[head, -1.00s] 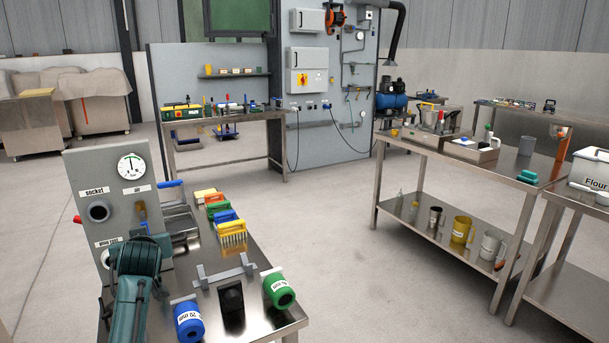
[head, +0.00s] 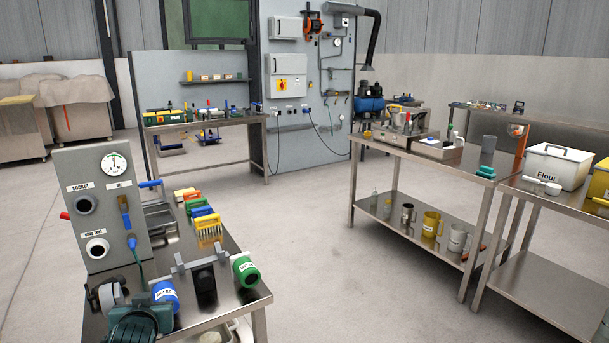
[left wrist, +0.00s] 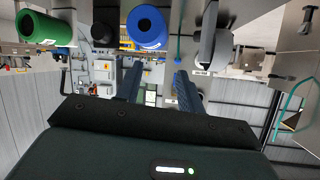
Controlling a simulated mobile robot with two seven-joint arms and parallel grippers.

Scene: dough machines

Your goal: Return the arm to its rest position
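My left gripper (left wrist: 159,76) shows in the left wrist view with its two dark fingers apart and nothing between them. In the head view its dark green body (head: 140,322) is low over the near left end of the steel bench (head: 238,268). It is in front of the grey test panel (head: 105,205) and apart from it. A blue cylinder (head: 166,294) lies just right of it, and a grey round part (head: 110,293) is just behind it to the left. My right gripper is not in view.
A green cylinder (head: 246,271), a black block (head: 205,284) and several coloured brushes (head: 208,228) are on the bench. A blue air plug (head: 132,241) is on the panel with a green line below it. Open floor (head: 310,230) lies between this bench and the right tables.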

